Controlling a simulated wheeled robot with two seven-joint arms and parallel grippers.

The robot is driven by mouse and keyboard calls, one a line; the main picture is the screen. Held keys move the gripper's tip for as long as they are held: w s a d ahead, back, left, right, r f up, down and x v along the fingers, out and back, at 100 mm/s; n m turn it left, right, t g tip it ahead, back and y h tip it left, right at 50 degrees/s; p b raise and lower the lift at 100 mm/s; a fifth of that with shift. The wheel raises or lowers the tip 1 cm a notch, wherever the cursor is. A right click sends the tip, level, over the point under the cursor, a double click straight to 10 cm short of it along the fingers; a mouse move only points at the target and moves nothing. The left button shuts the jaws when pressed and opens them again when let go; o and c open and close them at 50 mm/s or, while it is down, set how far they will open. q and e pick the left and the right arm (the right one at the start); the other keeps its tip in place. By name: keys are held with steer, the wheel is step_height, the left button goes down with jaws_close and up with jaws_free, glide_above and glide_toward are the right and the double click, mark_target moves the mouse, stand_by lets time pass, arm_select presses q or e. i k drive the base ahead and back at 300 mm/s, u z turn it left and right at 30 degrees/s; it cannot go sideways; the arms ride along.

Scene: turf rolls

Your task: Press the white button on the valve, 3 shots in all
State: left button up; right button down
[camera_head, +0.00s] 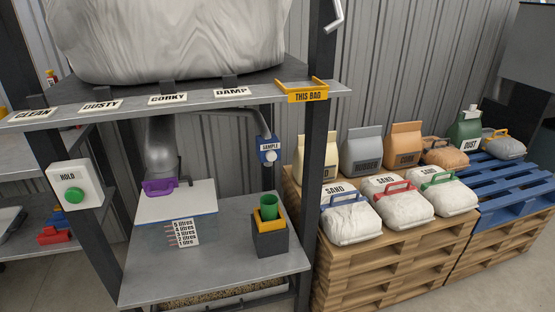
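The valve (265,147) is a small blue box labelled SAMPLE at the end of a grey pipe, beside the right post of the steel rack. Its round white button (271,156) faces me and nothing covers it. A green cup (269,206) stands below the valve, in a dark block holder with a yellow top (270,238) on the lower shelf. I cannot see inside the cup. Neither of my grippers is in view.
A HOLD box with a green button (74,195) is on the left post. A purple handle (160,187) is under the wide grey spout. A yellow THIS BAG marker (307,96) sits on the upper ledge. Sand bags (352,219) lie on pallets at right.

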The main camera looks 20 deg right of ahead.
mark_target(271, 155)
steer(key=z, duration=0.95)
steer(key=k, duration=1.25)
steer(key=z, duration=0.4)
steer(key=i, duration=1.95)
steer(key=u, duration=1.85)
steer(key=i, duration=0.25)
steer(key=u, duration=0.05)
